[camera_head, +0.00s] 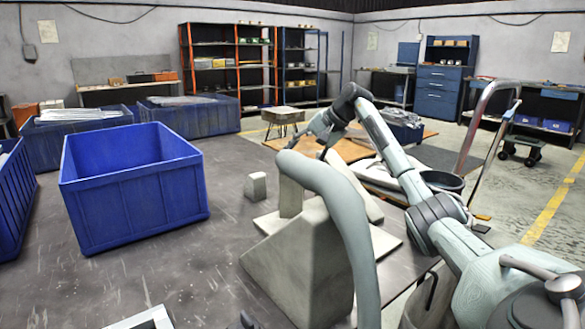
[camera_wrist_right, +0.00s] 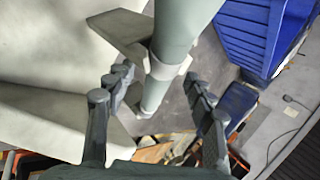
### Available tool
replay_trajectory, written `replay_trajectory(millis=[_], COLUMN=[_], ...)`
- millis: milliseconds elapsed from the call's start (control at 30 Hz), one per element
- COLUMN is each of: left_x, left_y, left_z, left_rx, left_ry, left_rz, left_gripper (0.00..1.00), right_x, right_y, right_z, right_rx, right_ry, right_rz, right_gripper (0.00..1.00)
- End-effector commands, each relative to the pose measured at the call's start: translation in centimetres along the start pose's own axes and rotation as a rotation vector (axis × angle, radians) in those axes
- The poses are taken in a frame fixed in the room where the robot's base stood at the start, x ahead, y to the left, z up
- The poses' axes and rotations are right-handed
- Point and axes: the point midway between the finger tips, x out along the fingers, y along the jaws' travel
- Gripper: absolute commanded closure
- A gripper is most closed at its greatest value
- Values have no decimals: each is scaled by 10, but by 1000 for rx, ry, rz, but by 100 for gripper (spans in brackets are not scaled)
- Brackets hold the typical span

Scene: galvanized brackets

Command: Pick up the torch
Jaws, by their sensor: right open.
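The most likely torch is a thick grey-green curved tube (camera_head: 335,185) on a pale wedge-shaped stand (camera_head: 295,275) at the table's right side; I cannot be sure of it. In the right wrist view the tube (camera_wrist_right: 185,25) runs down to a light collar and a narrower part. My right gripper (camera_head: 315,140) is above and behind the arch in the head view. Its fingers (camera_wrist_right: 160,78) are open, with the tube showing between them; contact is not visible.
A large empty blue bin (camera_head: 125,215) stands on the grey table left of the stand, with more blue bins (camera_head: 75,140) behind and at the left edge. A small grey block (camera_head: 256,186) sits near the stand. The table front between bin and stand is mostly clear.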

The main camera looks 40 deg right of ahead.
Motion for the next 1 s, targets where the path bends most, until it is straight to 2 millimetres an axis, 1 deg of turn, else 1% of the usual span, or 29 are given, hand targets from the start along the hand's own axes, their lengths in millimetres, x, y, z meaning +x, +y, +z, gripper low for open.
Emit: replay_trajectory(millis=[33, 167, 433, 467, 867, 900, 1000], left_x=[1, 4, 6, 6, 6, 6, 5], left_y=[0, 1, 1, 1, 1, 1, 1], left_z=[0, 0, 2, 2, 1, 1, 1], left_rx=[0, 0, 0, 0, 0, 0, 0], left_ry=[-1, -1, -4, -4, -3, -3, -2], left_rz=[2, 3, 4, 4, 4, 4, 4], left_gripper=[71, 71, 71, 71, 71, 71, 71], right_x=[9, 22, 25, 25, 25, 24, 24], right_y=[-1, -1, 0, 0, 0, -1, -1], right_z=[2, 1, 0, 0, 0, 0, 0], right_rx=[2, 2, 2, 2, 2, 1, 1], right_ry=[-5, -1, 1, 1, 1, 2, 2], right_rz=[-1, -2, -1, -1, -1, -5, -5], right_gripper=[46, 46, 46, 48, 98, 100, 100])
